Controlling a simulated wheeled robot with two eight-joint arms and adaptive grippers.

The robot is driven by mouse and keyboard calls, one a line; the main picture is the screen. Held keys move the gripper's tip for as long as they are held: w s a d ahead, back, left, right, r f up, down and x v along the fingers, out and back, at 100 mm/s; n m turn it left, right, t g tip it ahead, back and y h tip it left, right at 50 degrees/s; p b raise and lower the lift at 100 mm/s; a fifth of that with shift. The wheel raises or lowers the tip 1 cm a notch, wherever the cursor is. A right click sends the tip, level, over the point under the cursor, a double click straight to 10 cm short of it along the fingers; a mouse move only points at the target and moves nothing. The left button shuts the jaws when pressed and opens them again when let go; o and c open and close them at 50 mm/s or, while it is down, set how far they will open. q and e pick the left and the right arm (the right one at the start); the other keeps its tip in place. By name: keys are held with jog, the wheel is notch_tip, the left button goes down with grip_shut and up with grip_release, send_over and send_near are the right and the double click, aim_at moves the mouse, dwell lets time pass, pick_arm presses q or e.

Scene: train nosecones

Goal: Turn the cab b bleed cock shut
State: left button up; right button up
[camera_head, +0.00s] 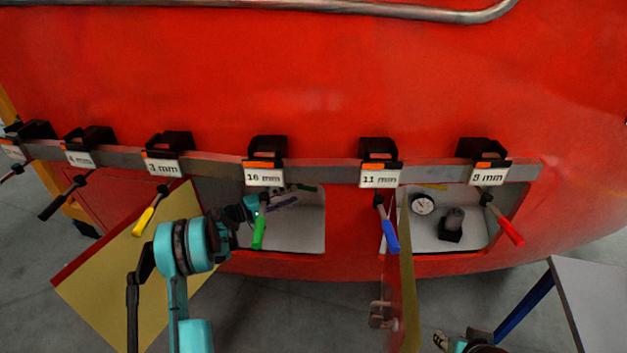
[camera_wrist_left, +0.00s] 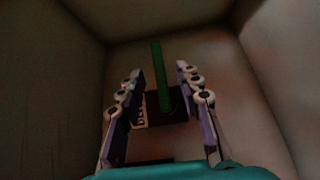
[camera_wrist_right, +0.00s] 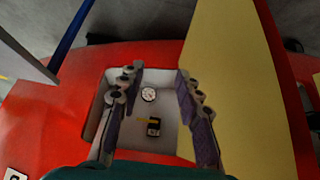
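A bleed cock with a green lever (camera_wrist_left: 157,75) on a dark block (camera_wrist_left: 181,103) sits on the back wall of the left open recess (camera_head: 305,238). A partly covered label (camera_wrist_left: 141,110) beside it seems to read "BLEED". My left gripper (camera_wrist_left: 160,70) is inside this recess, open, with one finger on each side of the lever and gaps between. In the head view the lever (camera_head: 306,187) is mostly hidden by the recess's top edge. My right gripper (camera_wrist_right: 160,72) is open and empty, facing the right recess. I cannot tell which cab this is.
The right recess (camera_wrist_right: 172,105) holds a round gauge (camera_head: 422,204), a dark fitting (camera_head: 453,222) and a yellow lever (camera_wrist_right: 147,121). Open yellow-lined doors (camera_head: 125,265) hang beside both recesses. A labelled tool rail (camera_head: 335,170) with coloured handles runs above. A grey table (camera_head: 598,300) stands right.

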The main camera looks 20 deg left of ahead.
aim_at(307, 189)
pick_arm(q)
jog(key=b+x, duration=0.2)
jog(key=x, duration=0.4)
jog(key=shift+w+d+f, duration=0.1)
jog(key=shift+w+d, duration=0.15)
jog(key=shift+d, duration=0.1)
jog(key=shift+w+d, duration=0.3)
grip_shut()
